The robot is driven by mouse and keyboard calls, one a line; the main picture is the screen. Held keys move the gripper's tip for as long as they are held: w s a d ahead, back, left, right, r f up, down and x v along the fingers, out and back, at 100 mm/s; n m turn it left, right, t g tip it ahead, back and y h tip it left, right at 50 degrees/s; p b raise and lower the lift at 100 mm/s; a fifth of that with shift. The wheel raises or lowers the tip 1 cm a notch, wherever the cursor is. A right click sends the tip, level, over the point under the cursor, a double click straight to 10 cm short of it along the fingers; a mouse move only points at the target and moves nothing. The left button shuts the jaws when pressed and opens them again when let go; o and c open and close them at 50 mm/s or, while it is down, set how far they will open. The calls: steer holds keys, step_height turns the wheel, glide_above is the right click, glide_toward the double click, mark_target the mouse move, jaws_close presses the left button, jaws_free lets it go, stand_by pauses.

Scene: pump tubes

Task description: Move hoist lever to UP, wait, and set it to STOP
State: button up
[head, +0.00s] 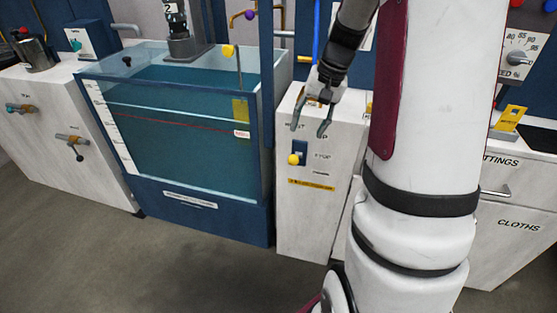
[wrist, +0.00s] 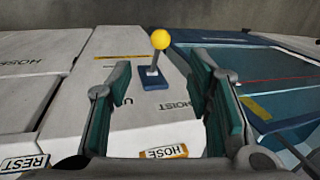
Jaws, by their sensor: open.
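The hoist lever has a yellow ball knob (head: 293,159) on a short stem from a blue plate (head: 301,146) on the front of a white cabinet. In the wrist view, the knob (wrist: 160,40) stands out from its plate (wrist: 154,79). The STOP label (head: 322,156) is right of the lever, close to the knob's height; the UP label is partly hidden by a finger. My gripper (head: 309,130) is open and empty, pointing down just above the lever. In the wrist view, the lever shows between and beyond the two fingers, apart from both.
A water tank (head: 180,130) with a blue frame and a red level line stands left of the hoist cabinet (head: 312,220). My arm hides part of the cabinets on the right. The grey floor (head: 130,265) in front is clear.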

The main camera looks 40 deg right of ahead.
mark_target(295, 156)
steer(key=b+x, duration=0.3)
steer(key=x, duration=1)
steer(key=shift+a+f, duration=0.15)
jaws_close()
